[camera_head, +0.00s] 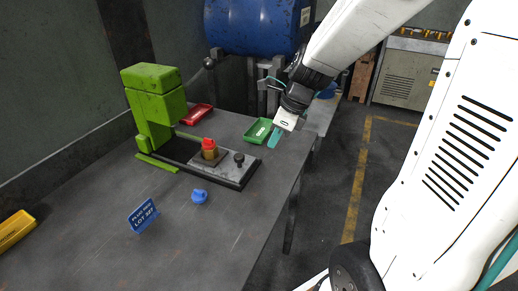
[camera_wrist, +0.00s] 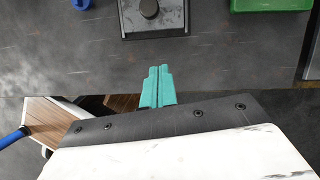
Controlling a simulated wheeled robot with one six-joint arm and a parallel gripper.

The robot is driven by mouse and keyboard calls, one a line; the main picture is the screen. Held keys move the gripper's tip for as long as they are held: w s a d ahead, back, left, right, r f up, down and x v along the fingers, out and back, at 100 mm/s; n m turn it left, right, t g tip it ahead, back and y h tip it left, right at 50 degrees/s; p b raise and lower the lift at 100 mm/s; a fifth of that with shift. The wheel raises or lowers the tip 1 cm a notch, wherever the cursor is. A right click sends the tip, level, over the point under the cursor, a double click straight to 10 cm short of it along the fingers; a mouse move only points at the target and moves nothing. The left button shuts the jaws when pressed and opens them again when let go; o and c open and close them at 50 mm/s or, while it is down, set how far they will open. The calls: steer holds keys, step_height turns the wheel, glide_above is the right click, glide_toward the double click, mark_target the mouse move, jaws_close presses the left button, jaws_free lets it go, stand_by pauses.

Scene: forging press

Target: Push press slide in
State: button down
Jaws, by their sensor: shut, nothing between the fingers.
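The green press (camera_head: 155,105) stands on the table with a long dark base running toward the lower right. On that base, the grey press slide (camera_head: 225,168) sits out in front of the press. It carries a brass piece with a red top (camera_head: 209,148) and a black knob (camera_head: 239,159). In the wrist view the slide's end (camera_wrist: 172,22) and knob (camera_wrist: 149,8) show at the top. My gripper (camera_head: 273,138), with teal fingers, is shut and empty. It is to the right of the slide's knob end, apart from it; the fingers also show in the wrist view (camera_wrist: 158,72).
A green tray (camera_head: 257,131) lies near the table's right edge, close to my gripper. A red tray (camera_head: 197,113) is behind the press base. A blue plug (camera_head: 199,196) and a blue sign (camera_head: 143,215) stand in front. A yellow object (camera_head: 15,230) is at far left.

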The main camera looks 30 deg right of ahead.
mark_target(246, 167)
steer(key=x, duration=0.8)
steer(key=shift+a+f, duration=0.15)
steer(key=shift+f, duration=0.1)
steer(key=shift+w+a+f, duration=0.2)
steer(key=shift+w+a, duration=0.35)
steer(key=shift+w, duration=0.05)
steer(key=shift+w+a+f, duration=0.25)
steer(key=shift+w+a, duration=0.7)
